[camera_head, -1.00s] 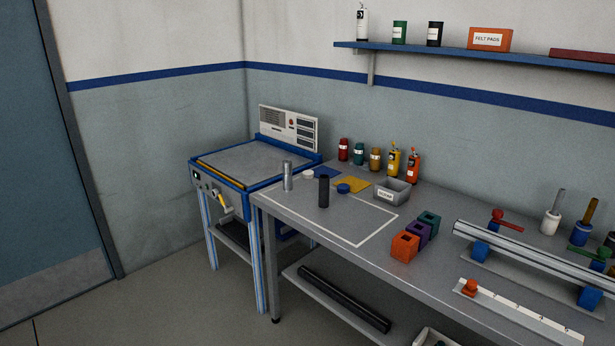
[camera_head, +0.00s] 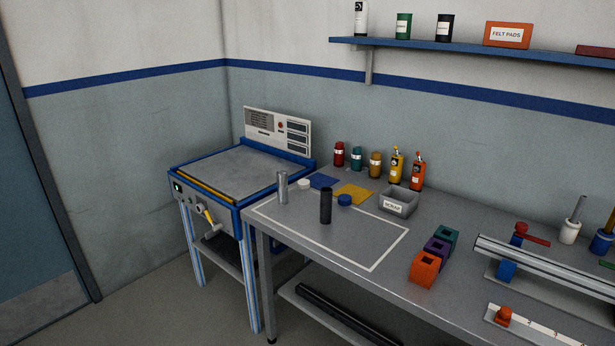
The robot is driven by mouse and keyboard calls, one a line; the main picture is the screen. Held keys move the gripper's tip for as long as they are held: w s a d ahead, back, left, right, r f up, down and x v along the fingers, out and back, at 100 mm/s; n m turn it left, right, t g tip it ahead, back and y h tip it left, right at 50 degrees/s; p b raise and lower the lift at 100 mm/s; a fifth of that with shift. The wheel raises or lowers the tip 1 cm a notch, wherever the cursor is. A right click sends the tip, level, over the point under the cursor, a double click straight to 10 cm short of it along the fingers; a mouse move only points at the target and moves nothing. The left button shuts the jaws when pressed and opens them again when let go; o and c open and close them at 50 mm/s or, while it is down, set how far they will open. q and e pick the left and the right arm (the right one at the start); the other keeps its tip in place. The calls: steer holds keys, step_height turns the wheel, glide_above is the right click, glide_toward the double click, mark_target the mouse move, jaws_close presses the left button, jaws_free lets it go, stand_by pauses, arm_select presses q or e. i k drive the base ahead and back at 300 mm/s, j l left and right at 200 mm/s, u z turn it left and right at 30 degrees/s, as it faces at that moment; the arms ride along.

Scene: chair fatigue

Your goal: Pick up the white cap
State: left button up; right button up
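The white cap (camera_head: 304,184) is a small, low round piece on the grey workbench. It lies at the back left of the white-outlined area, right of an upright silver tube (camera_head: 282,187) and left of an upright dark tube (camera_head: 326,205). Neither of my grippers shows in the view.
A blue-framed test machine (camera_head: 225,178) stands left of the workbench (camera_head: 350,282). Blue and yellow (camera_head: 353,194) sheets, a scrap bin (camera_head: 397,201) and several bottles are behind the caps. Coloured blocks (camera_head: 425,267) and a clamp rail (camera_head: 545,262) are at right. The outlined area's front is clear.

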mark_target(302, 183)
steer(key=i+j+z, duration=0.1)
steer(key=i+j, duration=0.2)
steer(key=i+j+z, duration=0.1)
steer(key=i+j, duration=0.2)
steer(key=i+j+z, duration=0.1)
steer(key=i+j, duration=0.15)
steer(key=j, duration=0.15)
steer(key=i+j+z, duration=0.1)
steer(key=i+j, duration=0.2)
steer(key=i+j+z, duration=0.1)
steer(key=j, duration=0.35)
steer(key=i+j+z, duration=0.1)
steer(key=i+j, duration=0.25)
steer(key=i+j+z, duration=0.1)
steer(key=i+j, duration=0.15)
steer(key=j, duration=0.3)
steer(key=i+j+z, duration=0.1)
steer(key=j, duration=0.35)
steer(key=i+l, duration=0.05)
steer(key=i, duration=0.05)
